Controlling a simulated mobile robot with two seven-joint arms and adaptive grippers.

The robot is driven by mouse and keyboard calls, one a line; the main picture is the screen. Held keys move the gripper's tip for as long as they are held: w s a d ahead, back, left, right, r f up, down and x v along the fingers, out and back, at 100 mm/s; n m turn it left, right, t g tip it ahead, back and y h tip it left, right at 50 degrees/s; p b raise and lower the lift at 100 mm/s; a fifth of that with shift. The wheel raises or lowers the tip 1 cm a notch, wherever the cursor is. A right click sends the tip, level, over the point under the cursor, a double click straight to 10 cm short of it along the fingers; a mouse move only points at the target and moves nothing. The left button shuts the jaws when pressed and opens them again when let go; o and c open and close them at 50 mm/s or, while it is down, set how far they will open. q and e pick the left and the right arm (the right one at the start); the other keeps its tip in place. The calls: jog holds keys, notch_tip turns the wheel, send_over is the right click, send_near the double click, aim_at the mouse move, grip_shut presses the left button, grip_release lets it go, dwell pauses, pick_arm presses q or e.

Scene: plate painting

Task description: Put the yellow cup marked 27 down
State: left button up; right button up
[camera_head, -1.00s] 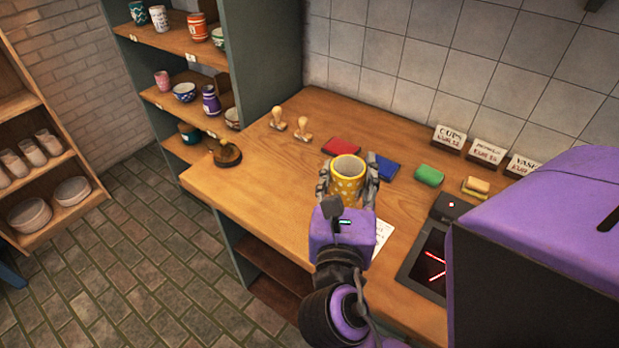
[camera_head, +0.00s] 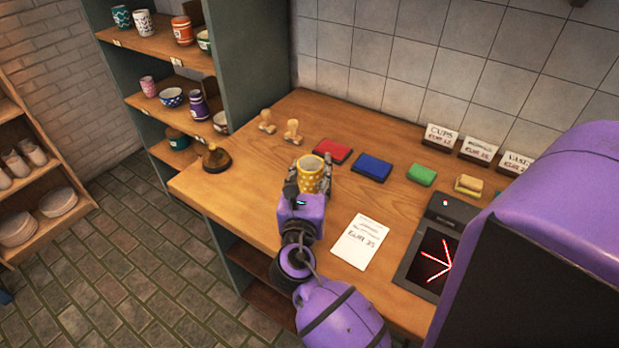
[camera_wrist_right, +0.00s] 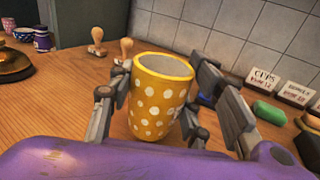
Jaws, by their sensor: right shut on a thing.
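A yellow cup with white dots (camera_head: 313,172) is in my right gripper (camera_head: 306,178), over the wooden counter (camera_head: 250,205). In the right wrist view the cup (camera_wrist_right: 160,98) stands upright between the two fingers (camera_wrist_right: 165,105), which are shut on it. A white mark shows partly at its right side, but I cannot read a number. I cannot tell whether its base touches the counter, as the gripper hides it in the head view. My left gripper is not in view.
Two wooden stamps (camera_head: 292,131) and a brass bell-like object (camera_head: 215,158) stand left of the cup. Red (camera_head: 332,151) and blue (camera_head: 371,168) pads lie behind it. A paper (camera_head: 360,242) and a dark screen panel (camera_head: 432,262) lie to the right. The counter's front left is clear.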

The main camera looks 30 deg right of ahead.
jog(key=shift+s+f, duration=0.1)
jog(key=shift+f, duration=0.85)
jog(key=shift+f, duration=0.15)
jog(key=o, duration=1.4)
jog(key=shift+o, duration=0.2)
jog(key=shift+r, duration=0.2)
jog(key=v, duration=1.2)
